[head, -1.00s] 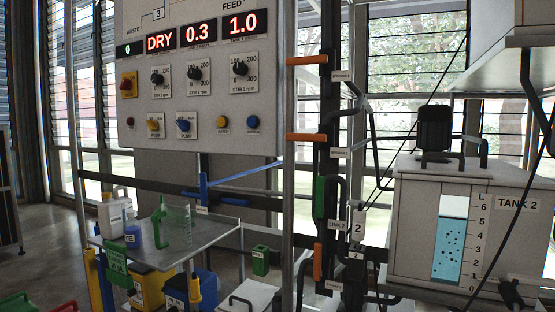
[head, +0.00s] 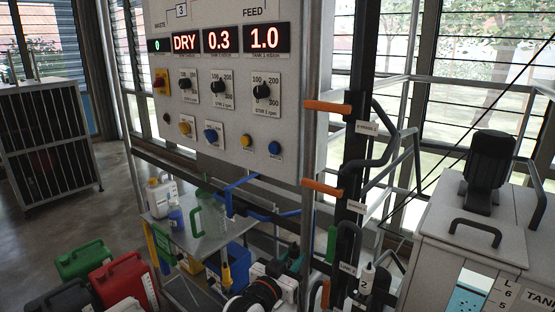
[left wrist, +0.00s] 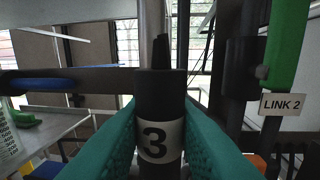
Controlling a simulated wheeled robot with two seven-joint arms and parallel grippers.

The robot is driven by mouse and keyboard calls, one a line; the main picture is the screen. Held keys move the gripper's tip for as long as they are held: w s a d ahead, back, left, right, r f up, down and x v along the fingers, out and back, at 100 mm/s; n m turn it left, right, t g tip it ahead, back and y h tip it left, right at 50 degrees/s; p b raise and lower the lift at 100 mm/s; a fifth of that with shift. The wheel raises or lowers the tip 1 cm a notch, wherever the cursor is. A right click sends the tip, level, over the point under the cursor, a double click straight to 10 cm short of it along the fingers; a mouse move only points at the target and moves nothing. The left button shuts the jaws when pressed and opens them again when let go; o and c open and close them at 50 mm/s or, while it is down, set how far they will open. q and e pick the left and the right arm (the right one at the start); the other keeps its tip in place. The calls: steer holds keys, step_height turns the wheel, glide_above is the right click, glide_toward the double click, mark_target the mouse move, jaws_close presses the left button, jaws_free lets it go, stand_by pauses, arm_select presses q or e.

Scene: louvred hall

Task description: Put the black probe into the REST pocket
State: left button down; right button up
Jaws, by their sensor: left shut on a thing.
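I cannot make out the probe clearly in the head view. No pocket marked REST can be read in either view now. My right gripper is not in view.
A green handle (left wrist: 288,45) and a LINK 2 tag (left wrist: 283,104) stand right of the probe. The control panel (head: 225,120) hangs above. A metal cart (head: 215,240) carries bottles and a jug (head: 208,215). A tank (head: 440,225) stands at right.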

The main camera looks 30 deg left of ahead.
arm_select(q)
steer(key=w+a+r+p, duration=0.2)
steer(key=a+r+p, duration=0.15)
steer(key=r, duration=0.35)
steer(key=w+a+r+p, duration=0.1)
steer(key=a+r+p, duration=0.25)
steer(key=r, duration=0.25)
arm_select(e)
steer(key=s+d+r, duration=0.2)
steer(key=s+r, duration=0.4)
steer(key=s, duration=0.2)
arm_select(q)
step_height(320, 180, down, 8)
steer(key=y+b, duration=0.1)
steer(key=b, duration=0.5)
steer(key=shift+w+n, duration=0.3)
steer(key=shift+n, duration=0.1)
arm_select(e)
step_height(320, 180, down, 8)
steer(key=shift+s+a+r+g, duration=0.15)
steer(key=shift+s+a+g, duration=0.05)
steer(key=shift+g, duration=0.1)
arm_select(q)
steer(key=shift+f, duration=0.2)
steer(key=shift+r, duration=0.1)
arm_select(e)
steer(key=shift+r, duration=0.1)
